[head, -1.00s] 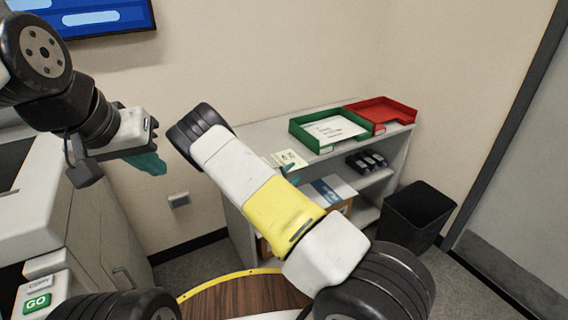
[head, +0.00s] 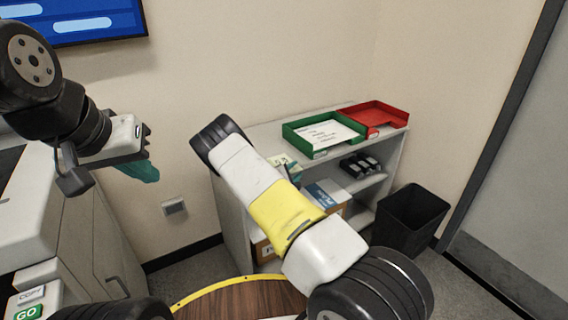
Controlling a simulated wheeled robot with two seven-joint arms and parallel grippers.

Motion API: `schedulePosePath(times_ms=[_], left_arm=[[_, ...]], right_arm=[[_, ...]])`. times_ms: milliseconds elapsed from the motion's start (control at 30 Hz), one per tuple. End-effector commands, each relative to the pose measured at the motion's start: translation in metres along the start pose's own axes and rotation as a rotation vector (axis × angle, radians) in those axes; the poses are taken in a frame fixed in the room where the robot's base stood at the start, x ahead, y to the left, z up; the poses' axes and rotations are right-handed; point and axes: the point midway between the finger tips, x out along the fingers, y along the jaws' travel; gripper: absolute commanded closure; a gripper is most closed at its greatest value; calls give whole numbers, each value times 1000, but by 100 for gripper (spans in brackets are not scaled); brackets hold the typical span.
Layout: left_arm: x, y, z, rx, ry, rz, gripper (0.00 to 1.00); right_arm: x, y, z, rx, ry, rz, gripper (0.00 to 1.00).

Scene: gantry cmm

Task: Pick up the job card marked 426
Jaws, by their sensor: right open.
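A small pale yellow-green card (head: 275,160) lies on top of the grey shelf unit (head: 262,133), left of the green tray. It is partly hidden by my right arm, and its marking is too small to read. My right gripper (head: 295,169) is mostly hidden behind my right forearm. Only some teal of its fingers shows, at the card's right side; I cannot tell whether they touch. It is open.
A green tray (head: 290,136) with a white sheet (head: 328,133) and a red tray (head: 385,112) stand on the shelf top. Dark items (head: 360,165) and boxes (head: 325,192) fill lower shelves. A black bin (head: 410,218) stands at right. A wall screen (head: 75,22) hangs upper left.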

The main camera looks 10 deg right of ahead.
Motion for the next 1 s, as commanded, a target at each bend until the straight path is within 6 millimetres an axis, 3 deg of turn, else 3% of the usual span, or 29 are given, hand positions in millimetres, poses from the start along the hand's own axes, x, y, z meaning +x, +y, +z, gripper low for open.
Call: schedulePosePath(times_ms=[100,300,1000], left_arm=[[0,0,0,0,0,0,100],[0,0,0,0,0,0,100],[0,0,0,0,0,0,100]], right_arm=[[0,0,0,0,0,0,63],[0,0,0,0,0,0,100],[4,-6,9,-4,0,-5,100]])
